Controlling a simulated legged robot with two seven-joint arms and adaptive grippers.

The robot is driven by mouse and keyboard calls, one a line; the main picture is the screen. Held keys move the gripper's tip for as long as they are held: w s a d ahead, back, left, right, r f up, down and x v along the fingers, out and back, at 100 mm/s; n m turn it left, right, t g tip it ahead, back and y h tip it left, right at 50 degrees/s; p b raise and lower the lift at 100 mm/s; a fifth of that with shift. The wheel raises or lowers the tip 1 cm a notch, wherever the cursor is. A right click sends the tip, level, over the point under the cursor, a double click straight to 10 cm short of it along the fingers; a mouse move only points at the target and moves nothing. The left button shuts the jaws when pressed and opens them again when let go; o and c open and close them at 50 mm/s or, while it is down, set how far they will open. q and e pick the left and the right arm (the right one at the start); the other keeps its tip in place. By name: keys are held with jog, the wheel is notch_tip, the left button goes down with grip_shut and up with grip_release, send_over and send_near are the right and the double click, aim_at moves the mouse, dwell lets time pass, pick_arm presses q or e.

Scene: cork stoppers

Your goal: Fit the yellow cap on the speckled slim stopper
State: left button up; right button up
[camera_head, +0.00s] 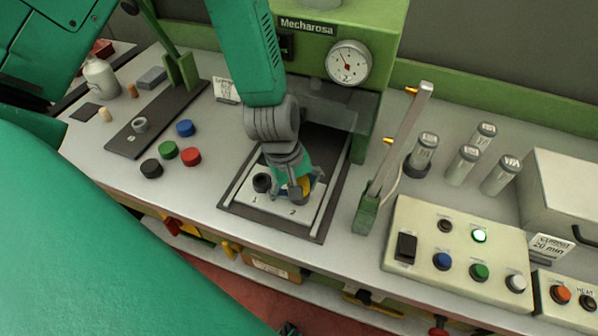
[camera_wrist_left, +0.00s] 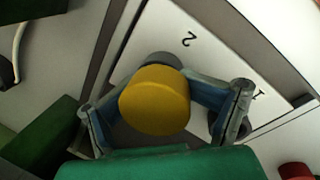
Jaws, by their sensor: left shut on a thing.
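My left gripper (camera_head: 299,188) reaches down over the white plate (camera_head: 312,206) marked 1 and 2, near the 2. It is shut on the yellow cap (camera_head: 306,184), which shows only partly between its fingers. In the left wrist view the yellow cap (camera_wrist_left: 155,101) sits between the blue and grey fingers of the gripper (camera_wrist_left: 160,108). A dark grey round holder (camera_wrist_left: 159,60) shows just behind the cap, beside the 2. I cannot see the speckled slim stopper; whether it is under the cap is hidden. My right gripper is not in view.
A dark holder (camera_head: 262,182) stands at position 1. Blue (camera_head: 185,128), green, red and black caps lie to the left. A green press with a gauge (camera_head: 348,62) stands behind. An upright grey lever (camera_head: 400,140) and a button panel (camera_head: 460,250) are to the right.

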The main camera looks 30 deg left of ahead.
pick_arm(q)
jog(key=shift+d+f, duration=0.1)
jog(key=shift+f, duration=0.05)
dwell(0.3)
jog(key=o, duration=1.6)
jog(key=shift+w, duration=0.15)
jog(key=shift+o, duration=0.2)
jog(key=shift+d, duration=0.1)
jog(key=v, duration=1.2)
